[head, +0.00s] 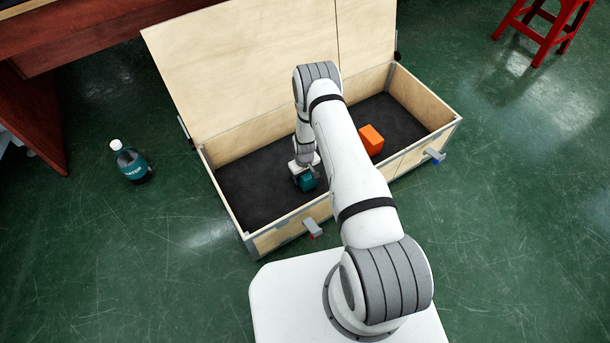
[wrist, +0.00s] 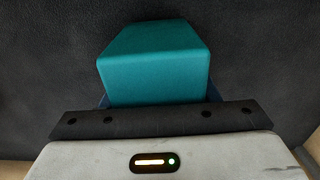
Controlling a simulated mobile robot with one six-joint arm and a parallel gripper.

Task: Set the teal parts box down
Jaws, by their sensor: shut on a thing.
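The teal parts box (head: 307,181) is inside the open wooden crate (head: 222,148), over its dark floor lining. It also shows in the wrist view (wrist: 155,65), where it sticks out beyond the dark edge of my gripper (wrist: 155,108). In the head view my gripper (head: 304,172) is low inside the crate and shut on the teal box. The fingertips are mostly hidden. I cannot tell whether the box touches the crate floor.
An orange box (head: 371,140) stands in the crate to the right of my gripper. The crate's raised lid (head: 240,65) is behind. The dark floor left of the teal box is clear. A bottle (head: 130,162) stands outside at left, and a red stool (head: 548,28) at the back right.

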